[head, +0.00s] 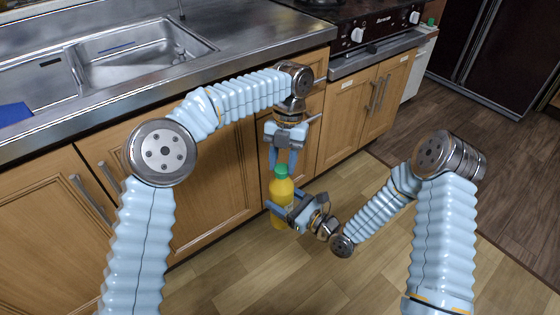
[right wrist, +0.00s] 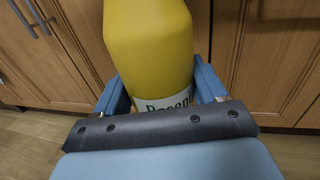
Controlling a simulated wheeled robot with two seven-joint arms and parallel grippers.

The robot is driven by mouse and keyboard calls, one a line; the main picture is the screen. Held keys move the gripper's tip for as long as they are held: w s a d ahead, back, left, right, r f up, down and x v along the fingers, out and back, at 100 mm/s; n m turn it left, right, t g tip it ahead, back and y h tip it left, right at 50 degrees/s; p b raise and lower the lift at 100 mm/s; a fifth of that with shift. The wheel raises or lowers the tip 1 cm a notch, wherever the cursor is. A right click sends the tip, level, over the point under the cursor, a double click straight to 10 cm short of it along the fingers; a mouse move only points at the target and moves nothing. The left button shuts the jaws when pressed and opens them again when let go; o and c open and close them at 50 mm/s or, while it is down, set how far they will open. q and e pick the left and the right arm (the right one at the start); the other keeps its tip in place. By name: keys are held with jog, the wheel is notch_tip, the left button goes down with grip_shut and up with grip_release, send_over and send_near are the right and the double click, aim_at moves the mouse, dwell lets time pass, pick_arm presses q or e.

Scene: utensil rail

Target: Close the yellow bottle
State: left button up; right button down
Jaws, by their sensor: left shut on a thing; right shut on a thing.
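The yellow bottle (head: 281,189) is held upright in front of the wooden cabinets, with a green cap (head: 281,170) at its top. My right gripper (head: 280,210) is shut around the bottle's body from the right. In the right wrist view the bottle (right wrist: 150,45) fills the space between the two blue fingers, and part of a white label shows. My left gripper (head: 283,163) points down from above and is shut on the green cap. The fingers partly hide the cap, so I cannot tell how it sits on the neck. The cap is out of the right wrist view.
A metal counter (head: 240,42) with a sink (head: 140,45) runs along the back, above wooden cabinets (head: 215,180). A stove (head: 370,25) stands at the back right. The wooden floor (head: 260,280) around the bottle is clear.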

pick_arm(q)
jog(key=m, duration=0.3)
jog(key=shift+s+d+y, duration=0.1)
jog(key=shift+d+y, duration=0.05)
jog(key=shift+y, duration=0.25)
jog(key=shift+m+t, duration=0.5)
jog(key=shift+m, duration=0.7)
jog(key=o, duration=1)
jog(key=shift+r, duration=2.3)
jog(key=shift+c, duration=0.3)
